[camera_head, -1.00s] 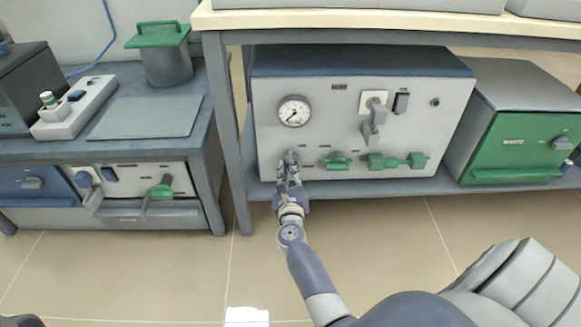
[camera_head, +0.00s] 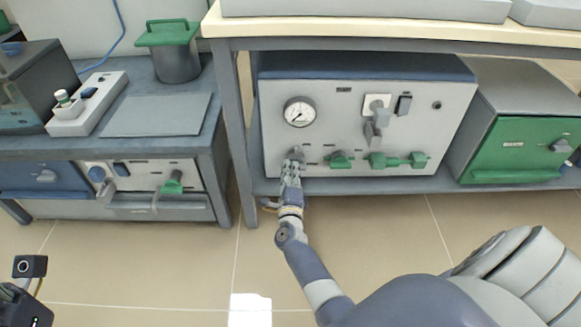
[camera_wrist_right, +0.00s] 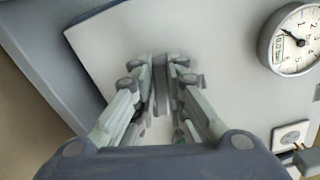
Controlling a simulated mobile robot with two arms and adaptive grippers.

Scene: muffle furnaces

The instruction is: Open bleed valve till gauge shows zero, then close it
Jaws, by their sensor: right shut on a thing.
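My right gripper (camera_head: 293,158) is at the lower left of the grey-white front panel (camera_head: 330,135), below the round gauge. Its fingers are closed on a small grey valve handle, mostly hidden by them in the head view. In the right wrist view the narrow grey handle (camera_wrist_right: 162,97) stands between the two fingers. The gauge (camera_head: 299,112) has a white dial and dark needle; it also shows in the right wrist view (camera_wrist_right: 292,42), turned and partly cut off. I cannot read its exact value. My left gripper's fingers are not in view.
Right of the gripper are a green valve handle (camera_head: 340,160) and a green double handle (camera_head: 397,160). A green-fronted box (camera_head: 525,145) stands at right, a bench (camera_head: 215,130) at left. The floor in front is clear.

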